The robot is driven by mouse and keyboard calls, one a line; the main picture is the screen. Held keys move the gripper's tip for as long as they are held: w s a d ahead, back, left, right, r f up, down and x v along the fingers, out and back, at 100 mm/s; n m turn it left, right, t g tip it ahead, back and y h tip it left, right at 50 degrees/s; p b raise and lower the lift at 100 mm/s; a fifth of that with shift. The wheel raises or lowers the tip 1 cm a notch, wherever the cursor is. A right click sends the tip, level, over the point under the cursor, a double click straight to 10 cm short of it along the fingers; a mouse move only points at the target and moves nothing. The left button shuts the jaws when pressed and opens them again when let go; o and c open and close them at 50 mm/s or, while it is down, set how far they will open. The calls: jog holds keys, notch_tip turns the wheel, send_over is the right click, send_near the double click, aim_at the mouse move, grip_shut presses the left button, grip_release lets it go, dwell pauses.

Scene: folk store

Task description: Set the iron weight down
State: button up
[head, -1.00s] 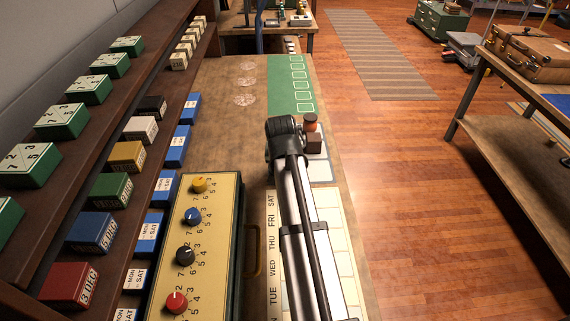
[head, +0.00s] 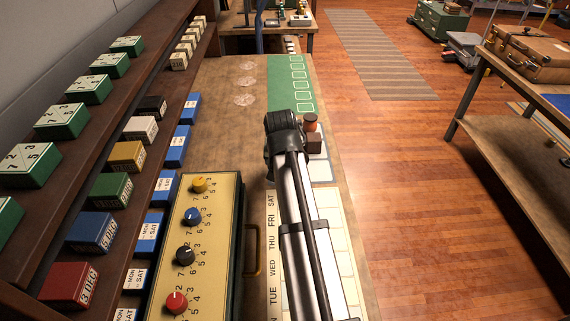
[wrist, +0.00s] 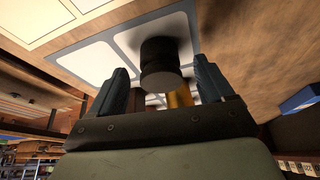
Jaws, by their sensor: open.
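The iron weight (wrist: 160,62), a dark stepped cylinder, is in the wrist view between the two fingers of my gripper (wrist: 162,80). The fingers are open, with a gap visible on each side of it. It appears to stand on a white, blue-edged panel of the mat (wrist: 90,62), with a shadow beside it; its exact contact is hard to judge. In the head view my arm hides the fingers and the weight.
A brass cylinder (wrist: 180,96) is partly hidden behind my gripper. In the head view, a dark block (head: 314,144) with an orange-brown piece (head: 310,122) is right of my arm. A yellow dial panel (head: 212,240) lies left. Bare bench (head: 225,125) lies ahead.

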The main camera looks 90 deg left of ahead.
jog(key=v, duration=1)
